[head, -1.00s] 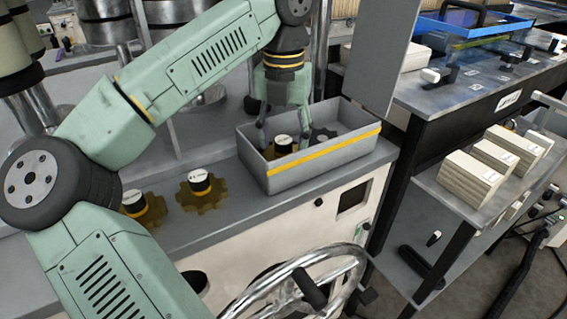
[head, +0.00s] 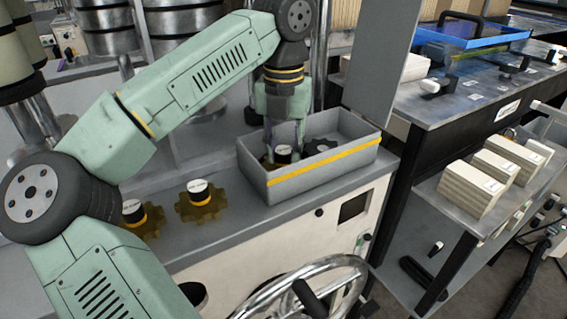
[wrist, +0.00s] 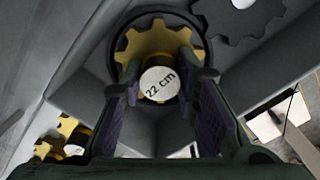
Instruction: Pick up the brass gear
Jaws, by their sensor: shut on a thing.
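A brass gear (wrist: 158,40) with a dark hub and a round white "22 cm" label sits inside the grey bin (head: 325,172), toward its left end. In the head view its labelled hub (head: 283,153) shows below my fingers, and most of the teeth are hidden by the bin wall. My gripper (wrist: 162,80) reaches down from above and is shut on the hub, one finger on each side. In the head view my gripper (head: 284,135) is partly inside the bin. I cannot tell whether the gear is lifted off the bin floor.
A dark gear (head: 321,146) lies in the bin to the right. Two more brass gears (head: 201,203) (head: 137,218) stand on the counter left of the bin. A grey upright panel (head: 388,60) rises behind the bin's right end. A chrome handwheel (head: 300,285) is in front.

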